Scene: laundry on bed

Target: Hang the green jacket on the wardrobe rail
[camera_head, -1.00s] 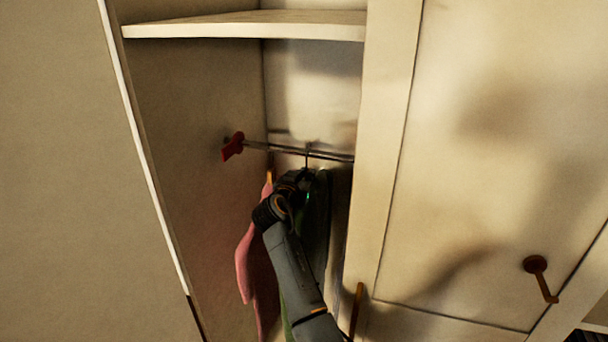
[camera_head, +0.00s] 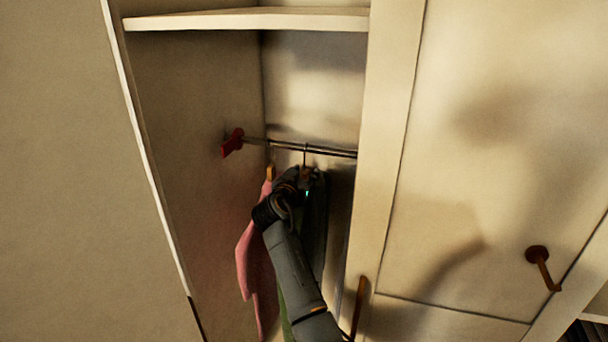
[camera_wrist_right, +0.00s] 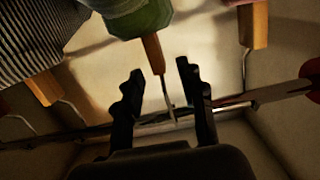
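The green jacket (camera_wrist_right: 135,15) hangs from a wooden hanger (camera_wrist_right: 153,52) with a metal hook. In the head view, a strip of the jacket (camera_head: 287,320) shows beside my right arm; the rest is largely hidden. The hook (camera_head: 305,155) reaches up to the wardrobe rail (camera_head: 335,152) and appears to be over it. My right gripper (camera_head: 303,180) is just below the rail. In the wrist view, the right gripper (camera_wrist_right: 159,68) has its fingers apart, with the hanger's neck and hook between them and gaps on both sides. My left gripper is not in view.
A pink garment (camera_head: 246,265) hangs left of my right arm. A striped garment (camera_wrist_right: 35,40) hangs nearby in the wrist view. A red rail bracket (camera_head: 232,143) is on the left wall. A shelf (camera_head: 250,20) is above, and a wardrobe door (camera_head: 480,150) stands right.

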